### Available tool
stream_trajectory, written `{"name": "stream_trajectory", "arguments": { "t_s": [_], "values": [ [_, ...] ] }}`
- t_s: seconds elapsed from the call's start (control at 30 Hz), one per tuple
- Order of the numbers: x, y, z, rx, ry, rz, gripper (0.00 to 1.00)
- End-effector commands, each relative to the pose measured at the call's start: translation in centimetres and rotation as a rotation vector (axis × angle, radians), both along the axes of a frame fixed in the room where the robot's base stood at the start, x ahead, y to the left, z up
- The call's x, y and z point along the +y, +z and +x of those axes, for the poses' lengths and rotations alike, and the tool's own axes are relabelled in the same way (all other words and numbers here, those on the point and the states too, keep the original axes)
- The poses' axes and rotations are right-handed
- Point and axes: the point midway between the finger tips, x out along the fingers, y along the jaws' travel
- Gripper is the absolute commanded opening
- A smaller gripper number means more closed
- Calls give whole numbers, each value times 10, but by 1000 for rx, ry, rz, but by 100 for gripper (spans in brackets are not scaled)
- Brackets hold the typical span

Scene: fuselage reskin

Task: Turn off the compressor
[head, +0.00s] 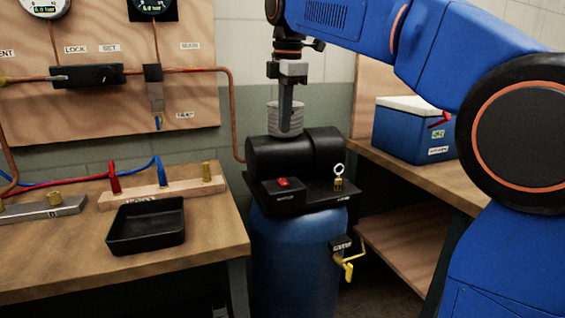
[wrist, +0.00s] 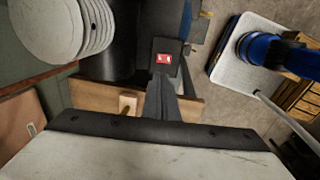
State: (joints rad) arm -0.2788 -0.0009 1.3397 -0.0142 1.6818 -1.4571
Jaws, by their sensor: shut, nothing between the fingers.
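The compressor (head: 295,155) is a black motor unit on top of a blue upright tank (head: 292,255). A black switch box (head: 283,194) with a red rocker switch (head: 283,183) sits at its front left; the red switch also shows in the wrist view (wrist: 164,59). My gripper (head: 285,128) points down above the motor unit, in front of the grey ribbed cylinder (head: 271,118). In the wrist view my gripper's fingers (wrist: 163,92) are together and empty, just below the switch in the picture. I cannot see whether they touch anything. The switch's position is too small to read.
A brass fitting with a ring (head: 338,178) stands right of the switch box. A workbench (head: 215,225) with a black tray (head: 146,226) stands left; a blue cooler (head: 410,135) sits on the right bench. Copper pipe (head: 232,110) runs behind.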

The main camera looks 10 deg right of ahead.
Motion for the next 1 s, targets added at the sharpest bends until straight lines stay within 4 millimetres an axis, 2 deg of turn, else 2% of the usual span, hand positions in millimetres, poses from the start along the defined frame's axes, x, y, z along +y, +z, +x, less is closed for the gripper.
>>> {"name": "stream_trajectory", "arguments": {
  "t_s": [0.13,0.27,0.8,1.0],
  "values": [
    [0,-6,1,1,0,0,0],
    [0,-21,2,2,0,0,0],
    [2,-112,13,2,0,0,0],
    [3,-132,16,0,0,0,0]
  ]
}}
